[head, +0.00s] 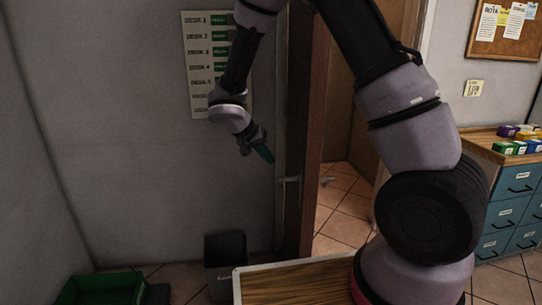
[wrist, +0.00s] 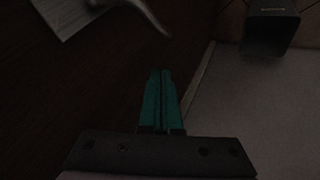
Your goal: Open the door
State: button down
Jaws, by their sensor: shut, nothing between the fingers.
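The brown door (head: 318,110) stands nearly edge-on in the head view, with tiled floor showing to its right. A metal lever handle (head: 291,179) sticks out on its left side, and another lever end shows on its right side. My gripper (head: 266,155) is shut and empty, its green fingers just above and left of the left handle. In the wrist view my shut fingers (wrist: 160,98) lie over the dark door face (wrist: 90,90). The pale curved handle (wrist: 150,14) is beyond the fingertips, apart from them.
A dark bin (head: 225,262) stands by the wall below my gripper. A green crate (head: 100,289) is at lower left. A wood-topped surface (head: 290,283) is in front. Blue drawers (head: 507,200) stand at right. A sign board (head: 203,62) hangs behind my arm.

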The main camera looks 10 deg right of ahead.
jog(key=w+d+f, duration=0.1)
jog(key=d+f, duration=0.4)
jog(key=d, duration=0.2)
jog(key=shift+d, duration=0.2)
jog(key=shift+d+f, duration=0.1)
